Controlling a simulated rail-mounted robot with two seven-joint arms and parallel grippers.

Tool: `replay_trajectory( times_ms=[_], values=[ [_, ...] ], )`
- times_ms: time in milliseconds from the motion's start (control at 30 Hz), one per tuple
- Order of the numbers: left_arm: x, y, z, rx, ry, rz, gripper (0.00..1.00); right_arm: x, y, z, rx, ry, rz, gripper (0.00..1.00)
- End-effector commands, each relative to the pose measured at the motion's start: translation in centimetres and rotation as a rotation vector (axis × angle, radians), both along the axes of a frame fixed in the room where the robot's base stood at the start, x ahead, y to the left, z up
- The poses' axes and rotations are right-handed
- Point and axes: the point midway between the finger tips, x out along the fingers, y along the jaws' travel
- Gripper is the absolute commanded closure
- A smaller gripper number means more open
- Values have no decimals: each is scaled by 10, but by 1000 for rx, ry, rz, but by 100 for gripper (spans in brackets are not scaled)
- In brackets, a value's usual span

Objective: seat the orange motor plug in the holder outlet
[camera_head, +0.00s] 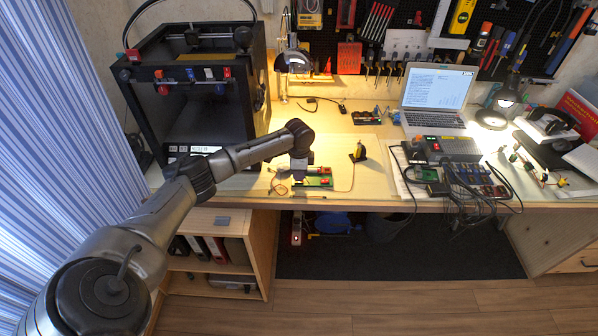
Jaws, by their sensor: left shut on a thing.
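My left gripper (299,176) is low over the bench, at the left end of a small green board with red parts (320,181). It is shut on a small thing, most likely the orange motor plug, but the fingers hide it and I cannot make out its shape. A small black and yellow unit (358,152), which may be the motor, stands to the right of the board. A thin wire runs from it down toward the board. The holder outlet is too small to tell apart from the board. My right gripper is not in view.
Right of the board are a grey power unit (448,148) with black cables, a laptop (437,92) and a lit lamp (508,100). Tools hang on the pegboard. The bench's front edge is close below the board.

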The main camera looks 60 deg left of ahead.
Motion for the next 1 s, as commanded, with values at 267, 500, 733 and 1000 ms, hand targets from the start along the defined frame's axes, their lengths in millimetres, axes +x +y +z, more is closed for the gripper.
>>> replay_trajectory(
  times_ms=[267,500,733,1000],
  values=[
    [0,0,0,0,0,0,100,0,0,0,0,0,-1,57],
    [0,0,-2,0,0,0,100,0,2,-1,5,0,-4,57],
    [0,0,-8,1,1,0,100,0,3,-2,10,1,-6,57],
    [0,0,-14,1,1,1,100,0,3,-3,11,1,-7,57]
  ],
)
